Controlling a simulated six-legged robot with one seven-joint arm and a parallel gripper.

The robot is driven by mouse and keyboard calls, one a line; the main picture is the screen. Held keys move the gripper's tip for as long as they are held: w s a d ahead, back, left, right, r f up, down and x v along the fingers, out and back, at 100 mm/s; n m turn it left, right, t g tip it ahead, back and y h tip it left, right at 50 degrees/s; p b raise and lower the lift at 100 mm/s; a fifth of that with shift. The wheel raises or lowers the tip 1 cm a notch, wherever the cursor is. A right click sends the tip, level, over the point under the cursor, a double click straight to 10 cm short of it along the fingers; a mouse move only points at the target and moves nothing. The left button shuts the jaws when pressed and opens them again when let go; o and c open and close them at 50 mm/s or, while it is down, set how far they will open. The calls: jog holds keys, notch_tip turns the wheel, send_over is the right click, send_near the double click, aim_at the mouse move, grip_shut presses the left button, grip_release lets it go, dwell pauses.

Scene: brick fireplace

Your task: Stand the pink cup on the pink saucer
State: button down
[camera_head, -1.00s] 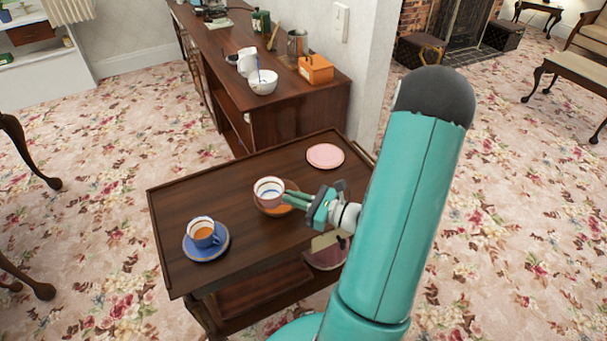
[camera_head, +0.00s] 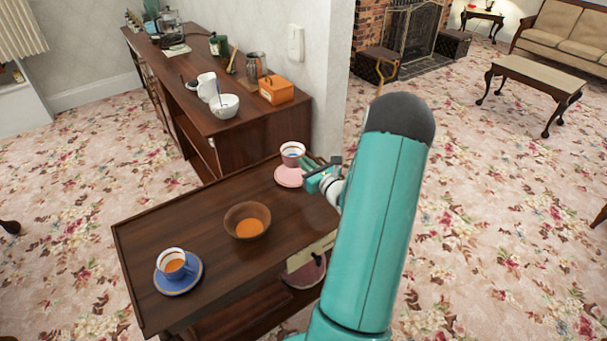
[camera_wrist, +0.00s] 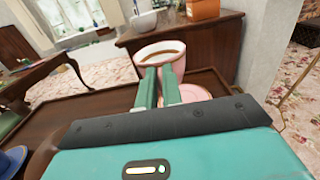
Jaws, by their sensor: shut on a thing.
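The pink cup (camera_head: 292,158) is upright, with a pale rim; the wrist view shows it (camera_wrist: 150,53) with something brown inside. My gripper (camera_head: 307,167) is shut on the cup's near right side, and its green fingers (camera_wrist: 158,84) reach the cup in the wrist view. The pink saucer (camera_head: 288,178) lies on the table's far right part. In the head view the cup overlaps the saucer's far edge. The saucer also shows (camera_wrist: 193,93) just right of my fingers in the wrist view. I cannot tell whether cup and saucer touch.
A sideboard (camera_head: 255,130) with a white bowl (camera_head: 224,107) and an orange box (camera_head: 276,90) stands behind.

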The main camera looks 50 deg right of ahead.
jog(key=shift+w+d+f, duration=0.65)
jog(key=shift+f, duration=0.9)
jog(key=shift+w+d+f, duration=0.7)
jog(key=shift+f, duration=0.8)
jog(key=shift+w+d+f, duration=0.65)
jog(key=shift+f, duration=0.9)
jog(key=shift+f, duration=0.15)
jog(key=c, duration=1.6)
grip_release()
jog(key=shift+o, duration=0.2)
send_over(325, 209)
jog(key=shift+s, duration=0.1)
